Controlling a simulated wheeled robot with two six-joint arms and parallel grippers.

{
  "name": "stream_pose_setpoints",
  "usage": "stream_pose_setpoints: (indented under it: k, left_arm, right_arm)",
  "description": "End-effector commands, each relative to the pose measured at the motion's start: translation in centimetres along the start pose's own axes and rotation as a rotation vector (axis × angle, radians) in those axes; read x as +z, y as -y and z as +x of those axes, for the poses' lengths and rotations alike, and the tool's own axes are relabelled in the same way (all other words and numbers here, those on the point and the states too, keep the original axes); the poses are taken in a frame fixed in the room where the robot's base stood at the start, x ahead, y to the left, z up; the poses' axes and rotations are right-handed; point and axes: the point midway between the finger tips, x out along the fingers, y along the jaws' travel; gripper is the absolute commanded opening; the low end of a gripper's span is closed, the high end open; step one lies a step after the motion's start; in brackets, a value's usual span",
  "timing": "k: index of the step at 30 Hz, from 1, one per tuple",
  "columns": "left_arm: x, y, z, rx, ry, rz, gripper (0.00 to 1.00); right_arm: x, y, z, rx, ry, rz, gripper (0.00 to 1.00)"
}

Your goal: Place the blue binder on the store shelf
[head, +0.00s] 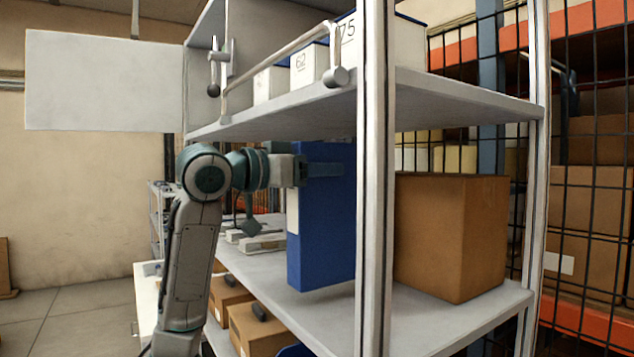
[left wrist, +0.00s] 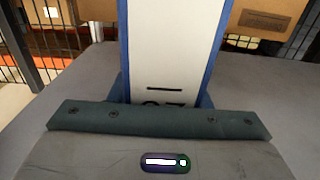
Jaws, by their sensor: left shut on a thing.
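The blue binder (head: 318,235) stands upright inside the shelf unit, over the middle board (head: 262,275) of the store shelf. Its lower edge is close to that board; I cannot tell whether it touches. My left gripper (head: 322,170) is shut on the upper part of the binder, its arm coming in from the left. In the left wrist view the binder (left wrist: 172,50) shows its white spine label with partly hidden dark digits, between blue edges. The finger base hides its near end. My right gripper is not in view.
A cardboard box (head: 452,235) stands on the middle board, right of a front post (head: 375,180). The upper board (head: 290,120) with a rail and white-labelled binders is close above. Smaller boxes (head: 258,330) sit below. Wire mesh (head: 585,200) closes the right side.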

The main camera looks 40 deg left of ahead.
Motion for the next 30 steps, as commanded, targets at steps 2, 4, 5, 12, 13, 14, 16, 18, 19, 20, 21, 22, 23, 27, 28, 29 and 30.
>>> stream_pose_setpoints:
  k: [2, 4, 5, 12, 13, 14, 16, 18, 19, 20, 21, 22, 23, 27, 28, 29, 30]
  left_arm:
    - [1.4, 0.2, -0.1, -0.007, 0.006, 0.004, 0.0]
    - [2.2, 0.1, -0.1, -0.005, 0.005, 0.002, 0.0]
    - [2.5, 0.1, -0.2, -0.005, 0.005, 0.003, 0.0]
    - [3.1, 0.0, -0.2, -0.002, 0.001, 0.002, 0.0]
    - [3.1, 0.0, -0.2, -0.002, 0.001, 0.002, 0.0]
    - [3.1, 0.0, -0.2, -0.002, 0.001, 0.002, 0.0]
    - [3.1, 0.0, -0.2, -0.002, 0.001, 0.002, 0.0]
    - [3.3, 0.0, -0.2, -0.002, 0.001, 0.002, 0.0]
    - [3.4, 0.1, -0.2, -0.002, 0.001, 0.002, 0.0]
    - [3.3, 0.1, -0.2, -0.002, 0.003, 0.002, 0.49]
    - [3.3, 0.1, -0.2, -0.002, 0.003, 0.002, 0.57]
    - [3.3, 0.1, -0.2, -0.002, 0.003, 0.002, 0.63]
    - [3.3, 0.1, -0.2, -0.002, 0.003, 0.002, 0.65]
    - [3.3, 0.1, -0.2, -0.002, 0.003, 0.002, 0.65]
    - [3.3, 0.1, -0.2, -0.002, 0.003, 0.002, 0.65]
    - [3.3, 0.1, -0.2, -0.002, 0.003, 0.002, 0.65]
    - [3.3, 0.1, -0.2, -0.002, 0.003, 0.002, 0.65]
  right_arm:
    - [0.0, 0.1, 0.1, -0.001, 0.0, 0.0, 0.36]
    - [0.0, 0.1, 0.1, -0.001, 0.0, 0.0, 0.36]
    - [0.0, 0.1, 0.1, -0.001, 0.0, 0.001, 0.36]
    - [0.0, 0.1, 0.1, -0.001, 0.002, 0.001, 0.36]
    - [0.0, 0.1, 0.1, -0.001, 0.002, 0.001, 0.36]
    - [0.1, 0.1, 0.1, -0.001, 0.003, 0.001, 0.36]
    - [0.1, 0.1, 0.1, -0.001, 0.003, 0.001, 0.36]
    - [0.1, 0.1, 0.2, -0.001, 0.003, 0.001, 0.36]
    - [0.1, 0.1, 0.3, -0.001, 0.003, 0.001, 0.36]
    - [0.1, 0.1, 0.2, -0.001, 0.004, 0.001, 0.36]
    - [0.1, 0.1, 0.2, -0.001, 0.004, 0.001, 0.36]
    - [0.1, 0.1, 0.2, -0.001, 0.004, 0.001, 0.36]
    - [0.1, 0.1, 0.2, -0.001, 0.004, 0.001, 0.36]
    - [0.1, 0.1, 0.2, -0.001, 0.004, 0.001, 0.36]
    - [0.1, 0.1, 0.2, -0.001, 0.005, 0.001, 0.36]
    - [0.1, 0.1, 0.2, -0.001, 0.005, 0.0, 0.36]
    - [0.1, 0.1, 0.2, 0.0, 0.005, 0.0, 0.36]
